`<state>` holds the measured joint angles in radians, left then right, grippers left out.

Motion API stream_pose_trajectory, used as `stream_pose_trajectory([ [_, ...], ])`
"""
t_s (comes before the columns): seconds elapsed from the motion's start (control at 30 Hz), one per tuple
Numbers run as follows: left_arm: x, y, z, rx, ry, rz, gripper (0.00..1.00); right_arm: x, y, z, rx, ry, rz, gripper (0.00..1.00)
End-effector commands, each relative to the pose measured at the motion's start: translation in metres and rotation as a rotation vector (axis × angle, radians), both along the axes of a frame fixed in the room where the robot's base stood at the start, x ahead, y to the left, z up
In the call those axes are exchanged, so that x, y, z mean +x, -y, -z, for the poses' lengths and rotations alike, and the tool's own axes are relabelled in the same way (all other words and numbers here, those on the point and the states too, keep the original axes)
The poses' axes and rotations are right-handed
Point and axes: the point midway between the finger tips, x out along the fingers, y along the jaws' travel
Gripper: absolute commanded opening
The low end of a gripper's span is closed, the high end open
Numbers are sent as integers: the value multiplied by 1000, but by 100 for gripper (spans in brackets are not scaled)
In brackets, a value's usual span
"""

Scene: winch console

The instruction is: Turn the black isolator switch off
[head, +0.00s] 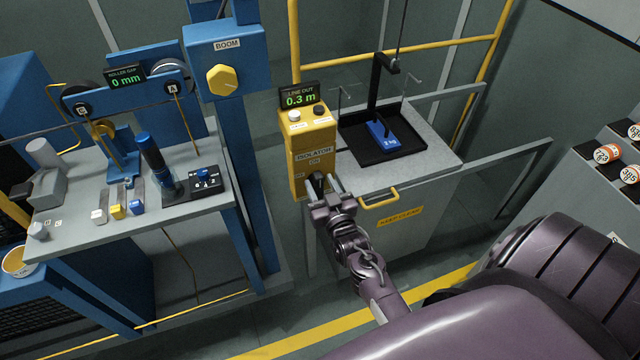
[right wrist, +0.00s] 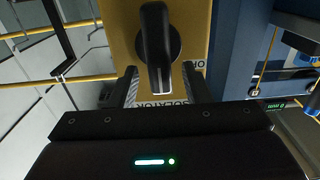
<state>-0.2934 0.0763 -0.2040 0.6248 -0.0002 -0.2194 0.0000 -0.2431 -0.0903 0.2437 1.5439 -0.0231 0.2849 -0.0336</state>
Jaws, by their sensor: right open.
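The black isolator switch is a knob with a long raised handle (right wrist: 155,40), on the front of a yellow box (head: 299,151). In the head view my right gripper (head: 322,184) is in front of the box and hides most of the switch. The box carries an "ISOLATOR" label with an "ON" label under it. In the right wrist view my right gripper (right wrist: 160,75) is open, one finger each side of the handle's near end. Gaps show between handle and fingers. The handle lies lengthwise, its near end toward the labels. My left gripper is not in view.
A "LINE OUT" display (head: 300,95) and two push buttons top the box. Right of it, a grey bench (head: 435,150) bears a black tray with a blue weight. A yellow handle (head: 380,199) sticks out below. A blue post (head: 245,170) and lever console stand left.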

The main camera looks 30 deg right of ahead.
Motion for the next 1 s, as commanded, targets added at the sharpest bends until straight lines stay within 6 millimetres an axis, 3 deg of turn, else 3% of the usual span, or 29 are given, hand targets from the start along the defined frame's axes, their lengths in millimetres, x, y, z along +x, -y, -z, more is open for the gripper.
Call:
stream_pose_trajectory([
  [0.33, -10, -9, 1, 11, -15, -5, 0, 5, 1, 0, 0, -1, 0, 44],
  [0.67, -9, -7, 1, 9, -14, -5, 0, 5, 1, 0, 0, -1, 0, 0],
  [1.0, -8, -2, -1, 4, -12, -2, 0, 6, 0, 0, -44, -12, -2, 0],
])
